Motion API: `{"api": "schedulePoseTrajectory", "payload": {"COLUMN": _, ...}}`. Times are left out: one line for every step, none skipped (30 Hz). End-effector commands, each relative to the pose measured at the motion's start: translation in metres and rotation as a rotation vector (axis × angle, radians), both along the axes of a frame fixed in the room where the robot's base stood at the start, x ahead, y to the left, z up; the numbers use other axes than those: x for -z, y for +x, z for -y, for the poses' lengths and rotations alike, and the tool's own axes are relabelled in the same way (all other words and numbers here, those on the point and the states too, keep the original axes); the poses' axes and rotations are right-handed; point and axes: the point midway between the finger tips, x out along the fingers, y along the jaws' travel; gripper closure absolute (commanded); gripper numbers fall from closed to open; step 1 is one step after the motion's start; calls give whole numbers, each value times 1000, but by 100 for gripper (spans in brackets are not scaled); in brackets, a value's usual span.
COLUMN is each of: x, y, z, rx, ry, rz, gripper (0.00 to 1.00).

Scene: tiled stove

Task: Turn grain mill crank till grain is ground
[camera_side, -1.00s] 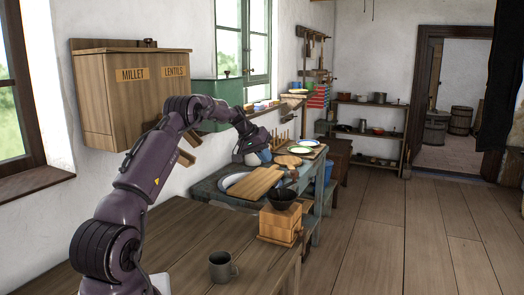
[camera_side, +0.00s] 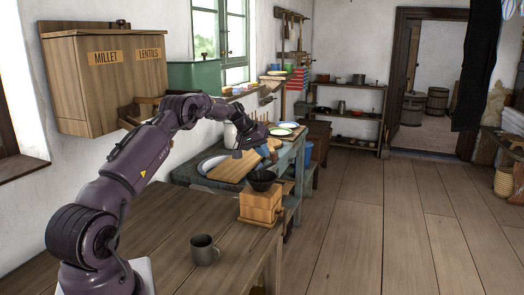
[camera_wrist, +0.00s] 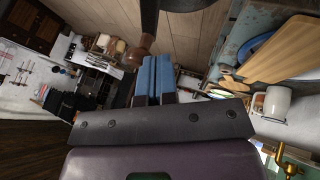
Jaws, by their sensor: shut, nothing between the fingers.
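The grain mill (camera_side: 260,205) is a wooden box with a black bowl (camera_side: 262,181) on top. It stands upright on the near table's far right corner. In the wrist view, a brown wooden knob (camera_wrist: 140,48) on a dark stem, apparently the crank handle, is just beyond my fingertips. The dark round part (camera_wrist: 185,4) at the top edge looks like the bowl. My gripper (camera_side: 270,150) is above and behind the mill in the side view. Its blue fingers (camera_wrist: 155,64) are together and empty. I cannot tell whether they touch the knob. Any grain is hidden.
A cutting board (camera_side: 235,168) and plates lie on the counter behind. A wooden millet and lentils bin (camera_side: 110,85) hangs on the wall. Open floor lies right.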

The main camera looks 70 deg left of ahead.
Motion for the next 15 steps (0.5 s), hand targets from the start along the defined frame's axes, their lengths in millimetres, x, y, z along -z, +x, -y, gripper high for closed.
{"api": "schedulePoseTrajectory", "payload": {"x": 0, "y": 0, "z": 0, "rx": 4, "ry": -1, "rz": 0, "gripper": 100}}
{"api": "schedulePoseTrajectory", "payload": {"x": 0, "y": 0, "z": 0, "rx": 9, "ry": -1, "rz": 0, "gripper": 100}}
{"api": "schedulePoseTrajectory", "payload": {"x": 1, "y": 1, "z": 0, "rx": 17, "ry": -1, "rz": -1, "gripper": 100}}
{"api": "schedulePoseTrajectory", "payload": {"x": 1, "y": 1, "z": 1, "rx": 24, "ry": -1, "rz": -1, "gripper": 100}}
{"api": "schedulePoseTrajectory", "payload": {"x": 0, "y": 1, "z": 1, "rx": 32, "ry": -1, "rz": 1, "gripper": 100}}
{"api": "schedulePoseTrajectory", "payload": {"x": 0, "y": 2, "z": 1, "rx": 42, "ry": 0, "rz": 0, "gripper": 100}}
{"api": "schedulePoseTrajectory", "payload": {"x": 0, "y": 2, "z": 1, "rx": 47, "ry": 0, "rz": 0, "gripper": 100}}
{"api": "schedulePoseTrajectory", "payload": {"x": 0, "y": 2, "z": 1, "rx": 51, "ry": 0, "rz": 0, "gripper": 100}}
{"api": "schedulePoseTrajectory", "payload": {"x": 0, "y": 2, "z": 1, "rx": 57, "ry": 1, "rz": 0, "gripper": 100}}
{"api": "schedulePoseTrajectory", "payload": {"x": 0, "y": 2, "z": 1, "rx": 61, "ry": 0, "rz": 0, "gripper": 100}}
{"api": "schedulePoseTrajectory", "payload": {"x": 0, "y": 2, "z": 1, "rx": 65, "ry": -1, "rz": 0, "gripper": 100}}
{"api": "schedulePoseTrajectory", "payload": {"x": 0, "y": 3, "z": 2, "rx": 70, "ry": -1, "rz": 0, "gripper": 100}}
{"api": "schedulePoseTrajectory", "payload": {"x": 1, "y": 3, "z": 2, "rx": 75, "ry": -1, "rz": 0, "gripper": 100}}
{"api": "schedulePoseTrajectory", "payload": {"x": 1, "y": 3, "z": 2, "rx": 79, "ry": -1, "rz": 0, "gripper": 100}}
{"api": "schedulePoseTrajectory", "payload": {"x": 1, "y": 4, "z": 2, "rx": 87, "ry": -1, "rz": 0, "gripper": 100}}
